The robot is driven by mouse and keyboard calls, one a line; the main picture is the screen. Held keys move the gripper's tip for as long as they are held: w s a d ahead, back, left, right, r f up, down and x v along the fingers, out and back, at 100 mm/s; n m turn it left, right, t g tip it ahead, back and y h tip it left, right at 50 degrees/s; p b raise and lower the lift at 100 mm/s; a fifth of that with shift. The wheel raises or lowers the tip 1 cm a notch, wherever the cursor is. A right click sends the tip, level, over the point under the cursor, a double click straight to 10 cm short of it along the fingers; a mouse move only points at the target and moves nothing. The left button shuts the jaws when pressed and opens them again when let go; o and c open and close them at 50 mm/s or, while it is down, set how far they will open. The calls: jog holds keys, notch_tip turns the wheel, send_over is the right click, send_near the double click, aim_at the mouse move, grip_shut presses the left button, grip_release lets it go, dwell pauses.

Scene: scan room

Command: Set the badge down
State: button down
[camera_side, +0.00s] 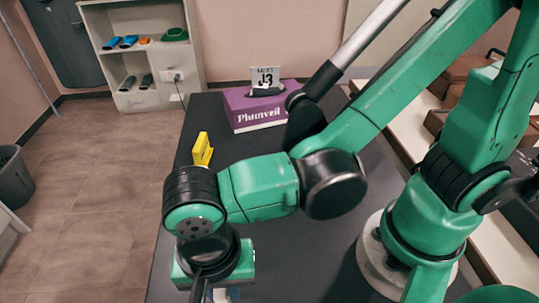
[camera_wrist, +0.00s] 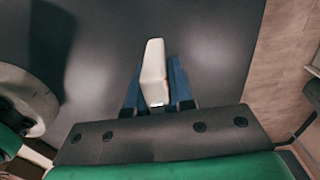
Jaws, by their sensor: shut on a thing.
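A white, narrow slab, which I take for the badge (camera_wrist: 154,71), stands out between the blue fingers of my gripper (camera_wrist: 155,88) in the wrist view. The fingers are shut on it, one on each side. In the side view my gripper (camera_side: 222,294) is at the bottom edge, mostly hidden behind my wrist, with only a little blue and white showing. The badge cannot be made out clearly there.
The dark table (camera_side: 290,262) has bare room around my gripper. A yellow object (camera_side: 202,150) stands near its left edge. A purple box (camera_side: 255,108) marked "Plumveil" is at the back, with a number sign (camera_side: 265,77) above it. The floor (camera_side: 95,210) lies left of the table.

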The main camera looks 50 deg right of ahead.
aim_at(229, 301)
jog(key=shift+f, duration=2.4)
jog(key=shift+f, duration=0.1)
jog(key=c, duration=0.8)
grip_release()
notch_tip(229, 301, up, 12)
jog(key=shift+r, duration=0.1)
jog(key=w+d+n+t, duration=0.2)
jog(key=w+d+n, duration=0.1)
jog(key=d, duration=0.4)
jog(key=w+d+n+t, duration=0.2)
jog(key=w+d+n, duration=0.1)
jog(key=d, duration=0.4)
jog(key=w+d+r+n+t, duration=0.1)
jog(key=w+d+n+t, duration=0.2)
jog(key=d, duration=0.5)
jog(key=shift+w+d, duration=0.1)
jog(key=shift+w, duration=0.05)
